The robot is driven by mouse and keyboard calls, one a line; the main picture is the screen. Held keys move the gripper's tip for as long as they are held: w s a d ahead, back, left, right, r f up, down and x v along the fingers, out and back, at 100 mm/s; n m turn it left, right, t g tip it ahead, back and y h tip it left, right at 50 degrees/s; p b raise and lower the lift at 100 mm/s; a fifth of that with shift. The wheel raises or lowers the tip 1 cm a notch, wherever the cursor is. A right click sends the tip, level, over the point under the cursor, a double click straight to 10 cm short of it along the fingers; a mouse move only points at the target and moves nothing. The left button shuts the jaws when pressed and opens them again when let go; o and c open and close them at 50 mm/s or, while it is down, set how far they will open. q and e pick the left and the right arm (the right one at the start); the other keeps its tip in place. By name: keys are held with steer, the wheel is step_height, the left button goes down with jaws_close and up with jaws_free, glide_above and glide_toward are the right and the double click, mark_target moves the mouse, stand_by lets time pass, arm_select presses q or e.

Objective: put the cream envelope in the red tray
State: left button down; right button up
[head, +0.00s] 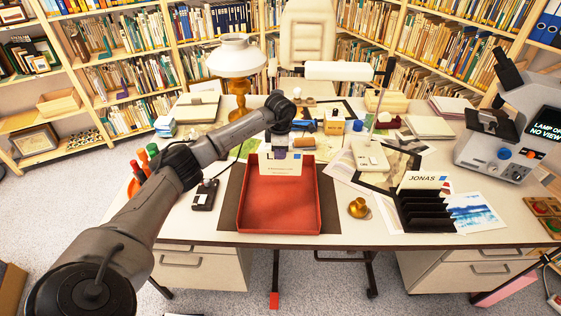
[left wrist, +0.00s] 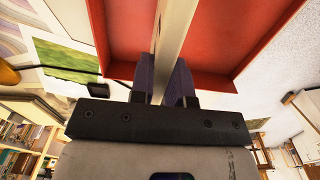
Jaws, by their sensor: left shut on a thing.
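The cream envelope (head: 281,169) is upright in the head view, over the back part of the red tray (head: 278,207). My left gripper (head: 280,153) is shut on its upper edge from above. In the left wrist view the envelope (left wrist: 175,32) shows edge-on between the two dark fingers of my left gripper (left wrist: 168,82), with the tray (left wrist: 222,32) beyond it. The tray floor that shows is empty. I cannot tell whether the envelope's lower edge touches the tray. My right gripper is out of view.
The tray lies on a dark mat (head: 229,208) at the desk's front. A black letter rack (head: 424,212) with a JONAS card and a brass bell (head: 358,208) stand to the right. A black device (head: 205,194) lies left. A white lamp (head: 236,62) stands behind.

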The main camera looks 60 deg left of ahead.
mark_target(281, 174)
arm_select(q)
step_height(281, 174, down, 3)
steer(key=shift+f+b, duration=0.1)
steer(key=shift+b, duration=0.45)
steer(key=shift+f, duration=0.35)
steer(key=shift+f, duration=0.15)
steer(key=c, duration=1.1)
jaws_free()
